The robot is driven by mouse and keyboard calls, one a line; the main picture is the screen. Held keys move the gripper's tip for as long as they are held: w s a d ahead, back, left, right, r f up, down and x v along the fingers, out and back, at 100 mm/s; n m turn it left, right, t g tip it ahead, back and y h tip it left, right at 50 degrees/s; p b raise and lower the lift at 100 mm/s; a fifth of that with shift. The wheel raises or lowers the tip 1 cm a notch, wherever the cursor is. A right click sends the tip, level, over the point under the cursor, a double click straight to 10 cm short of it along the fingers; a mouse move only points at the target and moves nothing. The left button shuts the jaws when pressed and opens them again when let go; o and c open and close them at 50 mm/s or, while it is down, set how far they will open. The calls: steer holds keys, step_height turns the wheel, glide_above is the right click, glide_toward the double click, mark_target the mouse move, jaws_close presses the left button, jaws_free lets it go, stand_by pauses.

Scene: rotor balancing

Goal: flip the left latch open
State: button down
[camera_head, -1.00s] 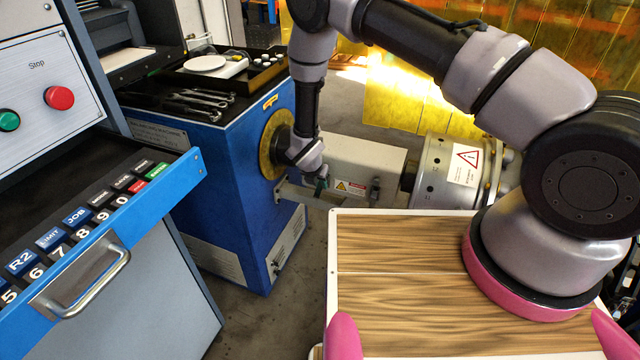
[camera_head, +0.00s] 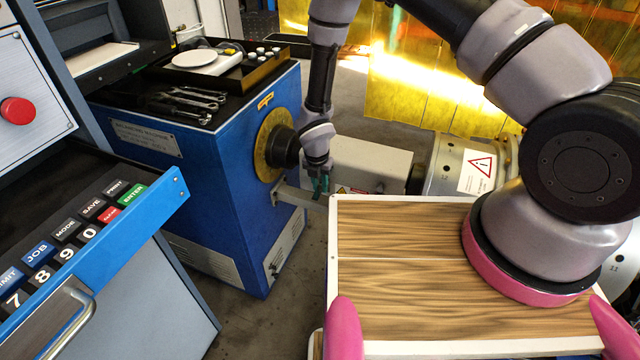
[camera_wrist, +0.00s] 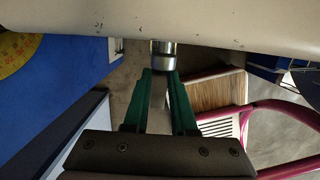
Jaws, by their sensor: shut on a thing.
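My gripper (camera_head: 321,183) has green fingers and reaches down between the yellow-rimmed dial and the pale grey box of the balancing machine. In the wrist view its fingertips (camera_wrist: 161,74) are close together at a short round metal piece (camera_wrist: 163,54), which I take to be the left latch. It sticks out from under a pale beam. The gripper is shut on it, though the exact contact is hard to see. In the head view the latch is hidden behind the fingers and wrist.
The blue machine cabinet (camera_head: 225,200) stands left of my gripper, with wrenches (camera_head: 185,100) and a tray (camera_head: 245,75) on top. The pale grey box (camera_head: 375,160) and the drum with a warning label (camera_head: 478,172) are to the right. A keypad drawer (camera_head: 110,240) juts out at left.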

mark_target(318, 192)
steer(key=c, duration=0.7)
jaws_free()
steer(key=r, duration=0.3)
steer(key=s+r, duration=0.1)
steer(key=r, duration=0.6)
steer(key=shift+s+a+r, duration=0.25)
steer(key=shift+a+r, duration=0.05)
